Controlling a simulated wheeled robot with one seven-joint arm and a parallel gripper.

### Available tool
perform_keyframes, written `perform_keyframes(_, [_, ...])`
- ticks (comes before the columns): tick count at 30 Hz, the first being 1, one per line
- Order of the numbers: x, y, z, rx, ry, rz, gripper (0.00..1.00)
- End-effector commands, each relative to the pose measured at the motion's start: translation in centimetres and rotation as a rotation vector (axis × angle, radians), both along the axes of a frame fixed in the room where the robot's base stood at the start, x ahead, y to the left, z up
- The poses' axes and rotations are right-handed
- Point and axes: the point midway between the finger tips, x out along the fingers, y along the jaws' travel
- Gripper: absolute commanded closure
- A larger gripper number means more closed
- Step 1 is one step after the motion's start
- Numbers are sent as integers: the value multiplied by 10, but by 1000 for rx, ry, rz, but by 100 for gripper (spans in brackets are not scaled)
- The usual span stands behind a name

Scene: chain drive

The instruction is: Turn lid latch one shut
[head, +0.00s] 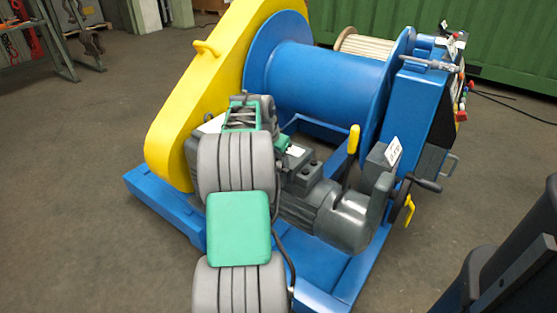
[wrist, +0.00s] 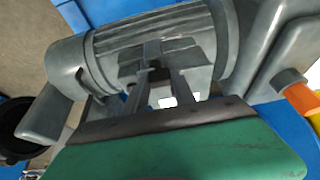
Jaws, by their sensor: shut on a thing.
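My gripper (wrist: 157,75) reaches over the grey ribbed motor (wrist: 112,45) in the wrist view. Its two grey fingers are close together, shut on a small dark piece, which seems to be the lid latch (wrist: 154,74). The fingers hide much of it, and I cannot tell its angle. Flat dark grey surfaces lie right around the fingertips. In the head view the green hand is beside a dark box (head: 303,172) on top of the motor, and the latch itself is too small to make out.
A yellow guard (head: 205,85) rises left of the blue drum (head: 325,75). A blue control cabinet (head: 410,105) and a hand crank (head: 425,183) are farther right. The floor (head: 90,140) at left is clear.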

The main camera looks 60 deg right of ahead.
Motion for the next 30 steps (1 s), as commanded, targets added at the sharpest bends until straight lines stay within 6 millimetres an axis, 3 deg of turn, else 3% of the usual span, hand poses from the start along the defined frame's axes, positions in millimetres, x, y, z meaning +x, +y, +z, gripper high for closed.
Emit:
perform_keyframes(17, [-1,1,2,-1,-1,82,100])
perform_keyframes(30, [-4,2,3,1,-1,435,100])
